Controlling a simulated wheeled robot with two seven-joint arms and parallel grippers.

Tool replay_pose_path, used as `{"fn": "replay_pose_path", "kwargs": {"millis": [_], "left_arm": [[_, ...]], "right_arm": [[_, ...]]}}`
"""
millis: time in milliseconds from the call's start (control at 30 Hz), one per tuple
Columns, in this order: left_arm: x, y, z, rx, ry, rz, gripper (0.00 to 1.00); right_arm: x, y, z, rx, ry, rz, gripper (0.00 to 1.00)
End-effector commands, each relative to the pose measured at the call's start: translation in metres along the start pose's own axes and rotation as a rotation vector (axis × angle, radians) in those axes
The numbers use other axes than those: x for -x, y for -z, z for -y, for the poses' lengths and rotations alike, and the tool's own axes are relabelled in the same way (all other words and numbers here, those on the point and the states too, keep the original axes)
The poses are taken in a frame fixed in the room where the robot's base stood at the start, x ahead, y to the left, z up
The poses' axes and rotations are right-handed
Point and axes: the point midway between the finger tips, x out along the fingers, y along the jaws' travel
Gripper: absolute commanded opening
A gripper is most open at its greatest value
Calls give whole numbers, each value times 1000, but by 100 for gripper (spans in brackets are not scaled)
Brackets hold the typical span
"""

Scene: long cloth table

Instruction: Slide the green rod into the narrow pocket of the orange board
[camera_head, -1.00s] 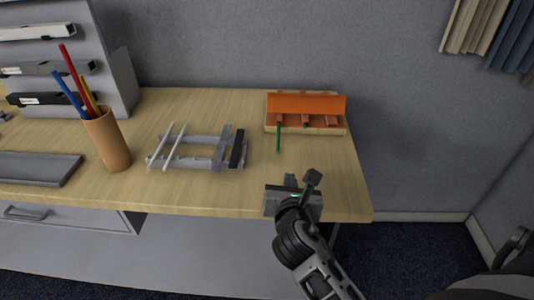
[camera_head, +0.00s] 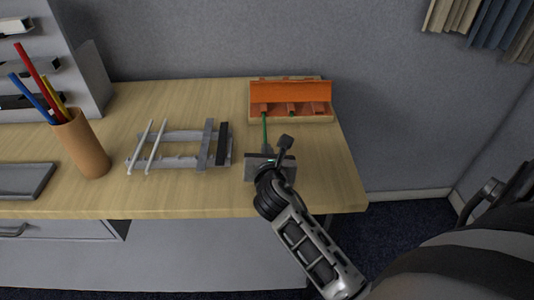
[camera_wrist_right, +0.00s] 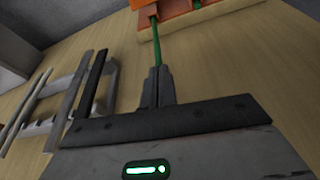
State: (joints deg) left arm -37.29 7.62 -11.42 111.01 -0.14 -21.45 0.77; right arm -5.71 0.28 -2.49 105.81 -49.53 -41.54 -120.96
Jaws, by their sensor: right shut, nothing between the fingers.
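The orange board (camera_head: 290,94) sits in a wooden frame at the table's back right, with several pockets along its front. The green rod (camera_head: 265,130) has its far end at the leftmost pocket and sticks out toward me. How deep it sits is hard to tell. In the right wrist view the rod (camera_wrist_right: 157,46) runs from the board (camera_wrist_right: 180,14) down to my fingertips. My right gripper (camera_head: 265,150) is shut with its fingertips (camera_wrist_right: 158,72) at the rod's near end, fingers together and empty. My left gripper is not in view.
A grey rack (camera_head: 180,147) with two pale rods and a dark bar stands left of my right gripper. A brown cup (camera_head: 82,148) of coloured pencils stands further left. The table (camera_head: 200,195) is clear at the front and right.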

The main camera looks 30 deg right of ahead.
Motion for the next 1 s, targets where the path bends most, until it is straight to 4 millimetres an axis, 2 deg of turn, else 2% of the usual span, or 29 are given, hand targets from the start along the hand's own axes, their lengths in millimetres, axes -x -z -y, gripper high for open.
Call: {"fn": "replay_pose_path", "kwargs": {"millis": [1000], "left_arm": [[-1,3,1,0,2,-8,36]], "right_arm": [[-14,-4,0,1,0,0,0]]}}
